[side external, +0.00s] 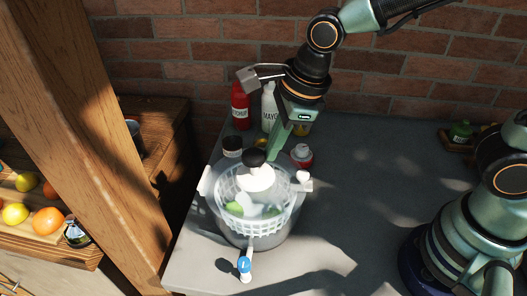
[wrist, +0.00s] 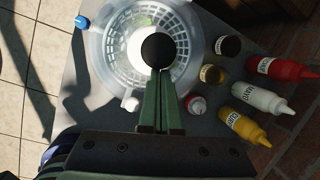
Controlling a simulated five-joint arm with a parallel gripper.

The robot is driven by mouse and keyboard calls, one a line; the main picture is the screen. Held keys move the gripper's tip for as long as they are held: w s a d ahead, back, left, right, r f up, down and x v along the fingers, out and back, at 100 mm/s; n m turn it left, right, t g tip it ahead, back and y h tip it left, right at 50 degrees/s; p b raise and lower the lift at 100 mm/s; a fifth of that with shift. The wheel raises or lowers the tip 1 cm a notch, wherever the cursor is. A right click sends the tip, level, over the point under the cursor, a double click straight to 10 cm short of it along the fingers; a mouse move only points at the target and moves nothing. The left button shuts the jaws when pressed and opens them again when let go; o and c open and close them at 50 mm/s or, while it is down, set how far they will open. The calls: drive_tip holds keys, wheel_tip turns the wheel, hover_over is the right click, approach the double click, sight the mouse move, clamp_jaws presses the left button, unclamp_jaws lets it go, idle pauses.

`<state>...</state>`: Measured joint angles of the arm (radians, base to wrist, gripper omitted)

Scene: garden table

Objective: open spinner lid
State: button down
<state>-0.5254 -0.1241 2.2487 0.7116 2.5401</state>
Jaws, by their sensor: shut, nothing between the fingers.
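The salad spinner (side external: 250,217) stands near the left corner of the grey table, with a clear bowl, a white basket and green pieces inside. Its transparent lid has a white centre and a black knob (side external: 254,157); the lid appears to be on. The wrist view shows the spinner (wrist: 104,55) from above with the black knob (wrist: 158,50) at its middle. My gripper (side external: 272,158) is shut and empty, its fingertips right beside the knob. In the wrist view my gripper (wrist: 160,72) points at the knob's near edge; I cannot tell whether it touches.
A red ketchup bottle (side external: 240,106), a white mayo bottle (side external: 269,108), a dark-lidded jar (side external: 232,147) and a red-and-white jar (side external: 302,156) stand close behind the spinner. A blue-capped item (side external: 244,265) is at its front. The table's right middle is clear.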

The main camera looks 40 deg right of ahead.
drive_tip(key=shift+w+a+r+g+h, duration=0.2)
drive_tip(key=shift+w+a+r+g, duration=0.2)
drive_tip(key=shift+r, duration=0.15)
drive_tip(key=shift+w+a+r+g+h, duration=0.25)
drive_tip(key=shift+r+g, duration=0.15)
drive_tip(key=shift+r, duration=0.1)
drive_tip(key=shift+w+a+r, duration=1.1)
drive_tip(key=shift+r, duration=0.25)
drive_tip(key=s+d, duration=0.1)
drive_tip(key=d, duration=0.2)
wheel_tip(320, 180, up, 9)
hover_over(264, 165)
drive_tip(key=a, duration=0.2)
drive_tip(key=s+d+f+t+y, duration=0.2)
drive_tip(key=s+d+f, duration=0.2)
drive_tip(key=s+f, duration=0.25)
drive_tip(key=shift+h, duration=0.35)
drive_tip(key=x, duration=1)
drive_tip(key=shift+w+d+r, duration=0.1)
drive_tip(key=shift+w+d, duration=0.1)
drive_tip(key=shift+w, duration=0.05)
